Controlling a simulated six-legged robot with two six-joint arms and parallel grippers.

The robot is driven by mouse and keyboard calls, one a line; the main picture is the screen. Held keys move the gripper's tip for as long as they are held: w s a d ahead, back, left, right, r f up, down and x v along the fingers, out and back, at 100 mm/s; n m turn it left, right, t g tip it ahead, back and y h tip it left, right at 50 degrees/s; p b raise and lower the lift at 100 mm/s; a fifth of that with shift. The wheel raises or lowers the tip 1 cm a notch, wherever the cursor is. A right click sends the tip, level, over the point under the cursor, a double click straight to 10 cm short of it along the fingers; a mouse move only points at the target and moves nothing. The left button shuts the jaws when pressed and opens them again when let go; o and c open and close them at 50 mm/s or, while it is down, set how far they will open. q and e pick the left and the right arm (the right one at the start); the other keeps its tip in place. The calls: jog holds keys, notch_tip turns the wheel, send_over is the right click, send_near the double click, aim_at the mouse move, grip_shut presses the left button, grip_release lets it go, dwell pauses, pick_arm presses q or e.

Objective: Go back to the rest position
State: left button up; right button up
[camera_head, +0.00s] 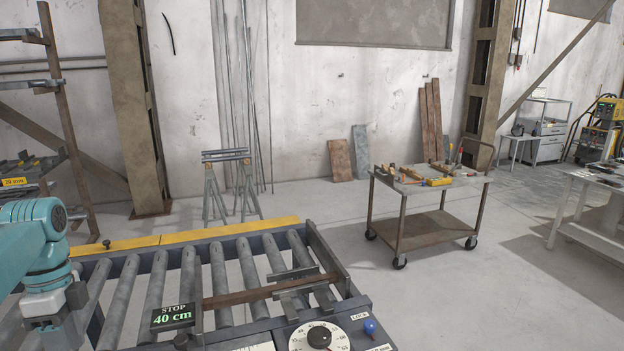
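The positioner is a roller table (222,285) at the bottom of the view, with grey rollers and a yellow rear rail. A rusty brown bar (262,291) lies across the rollers, its right end by the clamp-like metal pieces. A display (173,316) reads "STOP 40 cm". A white dial (318,338) with a black knob and a blue-knobbed LOCK lever (370,328) sit on the front panel. My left arm enters at the left edge, and its dark gripper (60,325) points down beside the table's left end; its fingertips are not clear. My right gripper is out of view.
A wheeled cart (428,199) with tools stands on the floor right of centre. A workbench (592,204) is at the right edge, a rack (62,100) at the left. The floor between table and cart is clear.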

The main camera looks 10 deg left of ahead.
pick_arm(q)
jog(key=w+d+f+n, duration=0.1)
jog(key=w+d+f, duration=0.3)
jog(key=f, duration=0.5)
jog(key=w+d+f+n+t+h, duration=0.1)
jog(key=w+d+f+n, duration=0.1)
jog(key=d+f, duration=0.6)
jog(key=w+d+f+n, duration=0.1)
jog(key=w+d+f, duration=0.25)
jog(key=f, duration=0.55)
jog(key=s+d+f+n+h, duration=0.1)
jog(key=s+d+f+n, duration=0.25)
jog(key=d+f, duration=0.65)
jog(key=s+d+f+n+b, duration=0.1)
jog(key=s+d+f+n, duration=0.2)
jog(key=s+d, duration=0.2)
jog(key=s+d+f+n+t, duration=0.1)
jog(key=s+d+f+n, duration=0.2)
jog(key=s+d, duration=0.3)
jog(key=s+f, duration=0.1)
jog(key=s, duration=0.2)
jog(key=shift+s+h+b, duration=0.25)
jog(key=shift+h+b, duration=0.1)
jog(key=shift+h, duration=0.05)
